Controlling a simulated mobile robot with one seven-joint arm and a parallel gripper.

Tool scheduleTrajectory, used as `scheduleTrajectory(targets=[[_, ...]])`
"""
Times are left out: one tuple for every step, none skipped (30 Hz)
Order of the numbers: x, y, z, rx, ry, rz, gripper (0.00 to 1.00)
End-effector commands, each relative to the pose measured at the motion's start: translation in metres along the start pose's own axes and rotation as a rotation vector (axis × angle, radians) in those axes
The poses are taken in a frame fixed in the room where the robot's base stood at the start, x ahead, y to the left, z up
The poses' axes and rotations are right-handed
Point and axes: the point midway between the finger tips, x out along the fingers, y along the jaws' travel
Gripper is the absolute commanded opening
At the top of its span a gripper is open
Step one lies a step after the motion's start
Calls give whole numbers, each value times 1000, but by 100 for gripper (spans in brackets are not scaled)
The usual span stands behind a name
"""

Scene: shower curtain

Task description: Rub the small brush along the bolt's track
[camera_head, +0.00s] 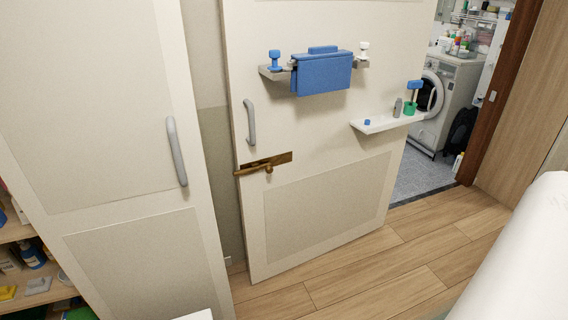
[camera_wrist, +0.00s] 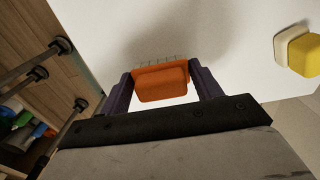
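The brass bolt (camera_head: 268,166) is mounted flat on the cream door, below its grey handle, in the head view. Its track runs sideways towards the door's left edge. In the wrist view a small orange brush (camera_wrist: 162,83) with pale bristles along its far edge sits between the dark fingers of my gripper (camera_wrist: 161,80). Both fingers appear to touch its sides. A white surface lies behind it, and I cannot tell whether the brush touches that surface. My gripper and the brush do not show in the head view.
A yellow-and-white block (camera_wrist: 304,52) lies right of my gripper on the white surface. Wooden shelves (camera_head: 40,270) with bottles stand at the left. The door carries a blue towel (camera_head: 322,75) and a white shelf (camera_head: 385,124). The wooden floor (camera_head: 350,275) before the door is clear.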

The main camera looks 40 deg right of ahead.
Motion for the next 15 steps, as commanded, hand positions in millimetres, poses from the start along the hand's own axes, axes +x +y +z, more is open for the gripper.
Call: scheduleTrajectory(targets=[[0,0,0,0,0,0,57],[0,0,0,0,0,0,53],[0,0,0,0,0,0,48],[0,0,0,0,0,0,44],[0,0,0,0,0,0,40],[0,0,0,0,0,0,35],[0,0,0,0,0,0,31],[0,0,0,0,0,0,27],[0,0,0,0,0,0,22],[0,0,0,0,0,0,18],[0,0,0,0,0,0,14],[0,0,0,0,0,0,9],[0,0,0,0,0,0,8],[0,0,0,0,0,0,8],[-1,0,0,0,0,0,8]])
